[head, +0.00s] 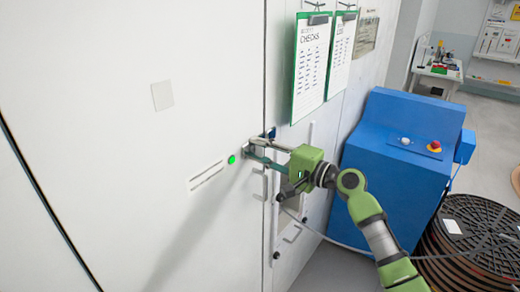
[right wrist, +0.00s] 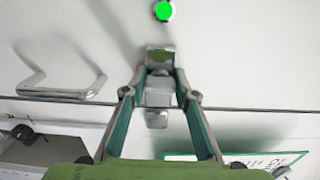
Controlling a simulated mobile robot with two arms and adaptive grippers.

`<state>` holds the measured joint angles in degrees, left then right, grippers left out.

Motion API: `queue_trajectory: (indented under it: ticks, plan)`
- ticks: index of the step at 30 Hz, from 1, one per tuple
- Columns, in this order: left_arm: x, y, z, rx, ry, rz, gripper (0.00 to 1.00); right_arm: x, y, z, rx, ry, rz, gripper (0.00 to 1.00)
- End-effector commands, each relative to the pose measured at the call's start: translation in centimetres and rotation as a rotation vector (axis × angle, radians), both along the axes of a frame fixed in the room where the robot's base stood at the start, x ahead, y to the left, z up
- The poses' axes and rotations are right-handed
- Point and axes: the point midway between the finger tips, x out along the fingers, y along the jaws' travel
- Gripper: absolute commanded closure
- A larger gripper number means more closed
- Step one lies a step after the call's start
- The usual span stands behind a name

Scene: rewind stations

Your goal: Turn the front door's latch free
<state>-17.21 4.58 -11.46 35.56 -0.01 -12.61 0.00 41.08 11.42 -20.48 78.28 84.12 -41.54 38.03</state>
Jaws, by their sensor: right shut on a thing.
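The front door is a large white panel (head: 130,120) filling the left of the head view. My right gripper (head: 258,148) reaches its right edge, beside the seam. In the right wrist view, the gripper (right wrist: 158,94) has its two fingers on either side of a small grey metal latch (right wrist: 158,97), shut on it. The latch spans the dark seam between two white panels. In the head view the fingers mostly hide the latch. My left gripper is in neither view.
A green light (head: 231,159) is on the door beside the gripper. A metal pull handle (right wrist: 62,92) stands out close by. Green clipboards (head: 312,65) hang above right. A blue cabinet (head: 400,150) and dark reels (head: 470,245) stand right of my arm.

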Motion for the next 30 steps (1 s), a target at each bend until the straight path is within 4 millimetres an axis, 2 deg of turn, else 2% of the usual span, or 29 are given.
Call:
queue_trajectory:
  ticks: [10,11,12,13,23,26,30]
  plan:
    - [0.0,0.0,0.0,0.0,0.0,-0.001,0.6,0.1,-0.1,0.0,0.005,0.003,-0.002,0.94]
    - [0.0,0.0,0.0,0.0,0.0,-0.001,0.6,0.1,-0.1,0.0,0.005,0.003,-0.002,0.68]
    - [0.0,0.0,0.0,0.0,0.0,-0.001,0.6,0.1,-0.1,0.0,0.005,0.003,-0.002,0.57]
    - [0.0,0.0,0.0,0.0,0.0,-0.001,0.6,0.1,0.0,0.0,0.004,0.002,-0.002,0.56]
    - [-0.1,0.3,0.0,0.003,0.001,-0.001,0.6,0.0,-0.1,0.0,0.002,0.001,-0.001,0.56]
    - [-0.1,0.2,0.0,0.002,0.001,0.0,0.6,-0.4,-0.7,-0.1,0.001,0.002,-0.002,0.56]
    - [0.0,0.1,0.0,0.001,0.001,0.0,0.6,-1.8,-2.7,-0.1,-0.001,0.001,-0.003,0.56]
